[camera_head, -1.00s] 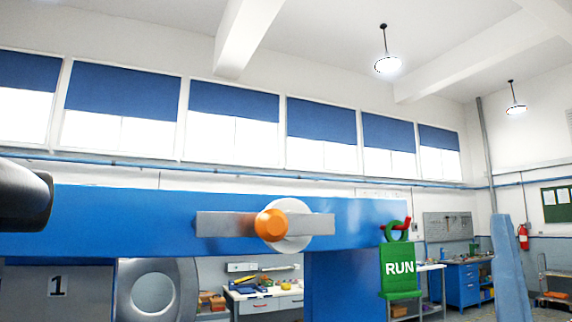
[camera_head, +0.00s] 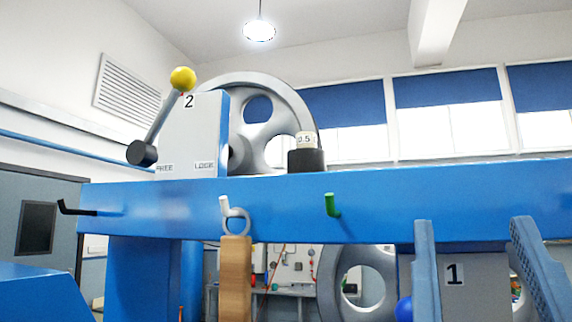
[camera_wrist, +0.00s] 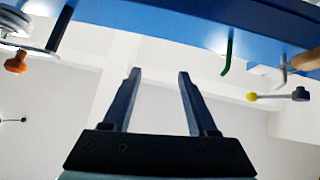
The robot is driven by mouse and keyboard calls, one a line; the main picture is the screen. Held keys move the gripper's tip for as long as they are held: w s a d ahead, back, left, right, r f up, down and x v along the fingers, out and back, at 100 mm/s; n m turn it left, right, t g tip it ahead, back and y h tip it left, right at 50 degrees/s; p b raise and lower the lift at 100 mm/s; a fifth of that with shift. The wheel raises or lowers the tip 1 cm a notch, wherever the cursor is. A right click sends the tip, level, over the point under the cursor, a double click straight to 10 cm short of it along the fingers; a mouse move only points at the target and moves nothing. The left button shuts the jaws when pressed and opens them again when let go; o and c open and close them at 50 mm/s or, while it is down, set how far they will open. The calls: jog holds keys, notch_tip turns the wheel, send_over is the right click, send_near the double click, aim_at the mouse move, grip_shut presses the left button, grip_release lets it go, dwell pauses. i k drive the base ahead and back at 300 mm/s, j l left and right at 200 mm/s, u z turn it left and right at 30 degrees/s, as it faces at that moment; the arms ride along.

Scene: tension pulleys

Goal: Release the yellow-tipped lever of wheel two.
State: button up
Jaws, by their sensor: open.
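The yellow-tipped lever (camera_head: 163,117) stands at the left of the grey box marked 2 (camera_head: 205,125). Its yellow ball (camera_head: 183,78) is up and leans right in the head view; its lower end meets a dark hub (camera_head: 142,152). The box reads FREE at lower left and LOCK at lower right. Grey spoked wheel two (camera_head: 240,85) is behind it. In the wrist view, the yellow ball (camera_wrist: 251,96) is at the right, beyond the fingers. My gripper (camera_head: 472,222) is open and empty, lower right of the lever and well apart; it also shows in the wrist view (camera_wrist: 160,72).
A blue beam (camera_head: 400,205) runs across below the box. It carries a black hook (camera_head: 78,210), a white hook (camera_head: 225,208) with a ring and wooden piece (camera_head: 236,275), and a green hook (camera_head: 331,206). A 0.5 weight (camera_head: 306,140) sits by the wheel. Plate 1 (camera_head: 480,275) is below.

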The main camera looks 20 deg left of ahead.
aim_at(142, 154)
jog(key=u, duration=0.4)
jog(key=i+u, duration=0.15)
jog(key=u, duration=0.3)
jog(key=l+u, duration=0.1)
jog(key=u, duration=0.3)
jog(key=k, duration=0.5)
jog(key=k+z, duration=0.2)
jog(key=i+j+z, duration=0.1)
jog(key=z, duration=1.75)
jog(key=k+j, duration=0.1)
jog(key=j, duration=0.6)
jog(key=k+j, duration=0.1)
jog(key=j, duration=0.55)
